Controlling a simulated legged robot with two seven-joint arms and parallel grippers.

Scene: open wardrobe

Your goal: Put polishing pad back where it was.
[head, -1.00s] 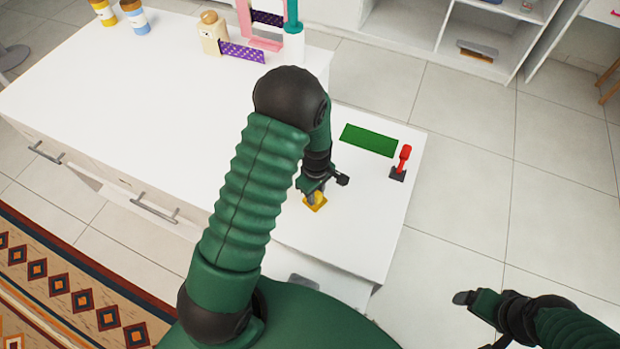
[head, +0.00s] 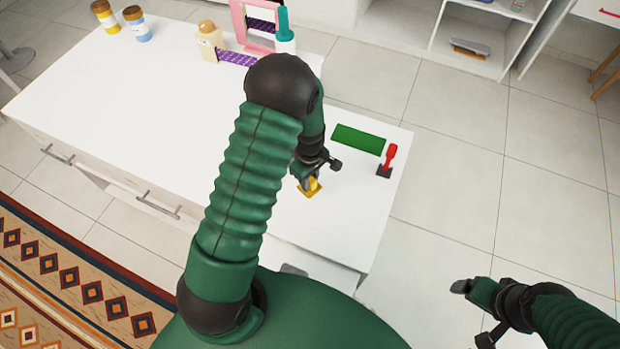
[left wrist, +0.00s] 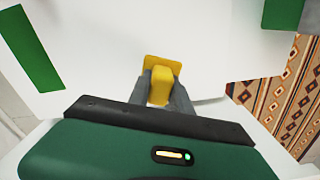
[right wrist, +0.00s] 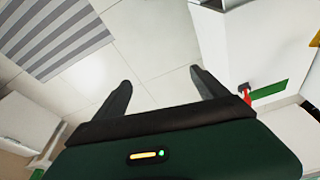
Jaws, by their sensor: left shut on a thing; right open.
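The polishing pad (head: 309,191) is a yellow square plate with a yellow block handle, over the white lower surface (head: 345,220). My left gripper (head: 308,184) is shut on its handle, one finger on each side, as the left wrist view shows with the pad (left wrist: 161,84) between the fingers (left wrist: 160,92). I cannot tell whether the plate touches the surface. A green rectangle (head: 358,140) lies flat beyond the pad, to its right. My right gripper (head: 470,313) is open and empty, off to the right over the floor; its fingers (right wrist: 165,88) show apart in the right wrist view.
A red-handled tool with a dark base (head: 387,160) stands near the surface's right edge. The higher white top (head: 150,90) carries jars (head: 138,24) and a pink frame (head: 262,22) at the back. Open shelves (head: 475,35) stand far right. Tiled floor lies between.

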